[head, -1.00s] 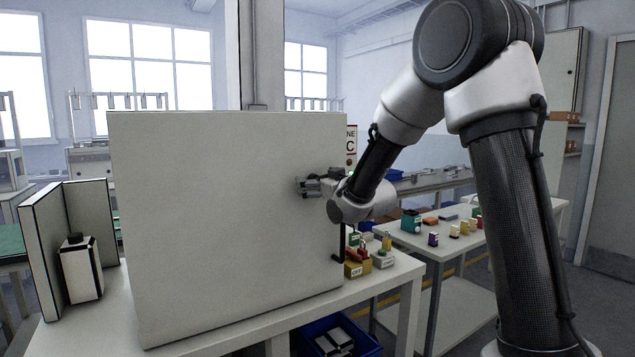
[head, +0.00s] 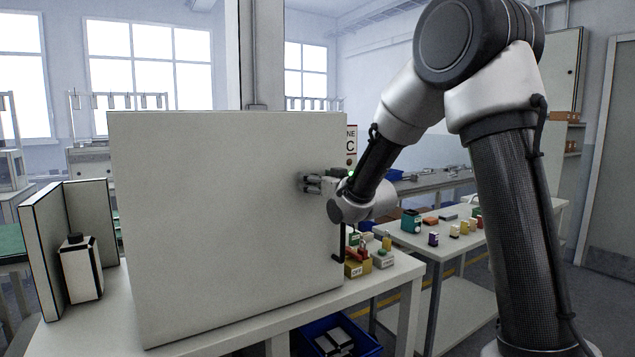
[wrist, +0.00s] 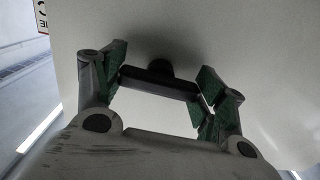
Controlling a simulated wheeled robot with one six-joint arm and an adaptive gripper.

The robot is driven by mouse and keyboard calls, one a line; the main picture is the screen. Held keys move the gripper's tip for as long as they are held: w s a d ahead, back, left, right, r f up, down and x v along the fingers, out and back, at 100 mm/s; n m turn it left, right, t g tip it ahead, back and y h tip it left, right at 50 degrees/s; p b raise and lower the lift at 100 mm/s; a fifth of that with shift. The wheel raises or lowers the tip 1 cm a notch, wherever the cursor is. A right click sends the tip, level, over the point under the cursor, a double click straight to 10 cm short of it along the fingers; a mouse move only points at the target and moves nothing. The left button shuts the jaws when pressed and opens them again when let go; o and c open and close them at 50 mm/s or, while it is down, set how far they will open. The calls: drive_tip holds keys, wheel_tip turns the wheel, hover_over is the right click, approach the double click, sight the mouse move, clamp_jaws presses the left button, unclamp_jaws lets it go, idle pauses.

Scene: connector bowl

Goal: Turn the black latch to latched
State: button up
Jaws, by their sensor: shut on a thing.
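The black latch (wrist: 158,82) is a dark bar on a round hub, set on the pale cabinet face (head: 220,230). In the wrist view the bar lies nearly level, its right end slightly lower. My gripper (wrist: 162,85) is shut on the latch, with green finger pads at the bar's two ends. In the head view my gripper (head: 311,184) is against the upper right of the cabinet face. It hides most of the latch there, and the latch's marked positions cannot be seen.
A dark upright handle (head: 339,246) is at the cabinet's right edge. Small coloured blocks and a padlock stand on the bench (head: 398,270) to the right. A blue bin (head: 365,345) is below. A white bottle-like container (head: 82,270) stands at left.

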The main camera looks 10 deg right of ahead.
drive_tip(key=o, duration=1)
drive_tip(key=v, duration=1.2)
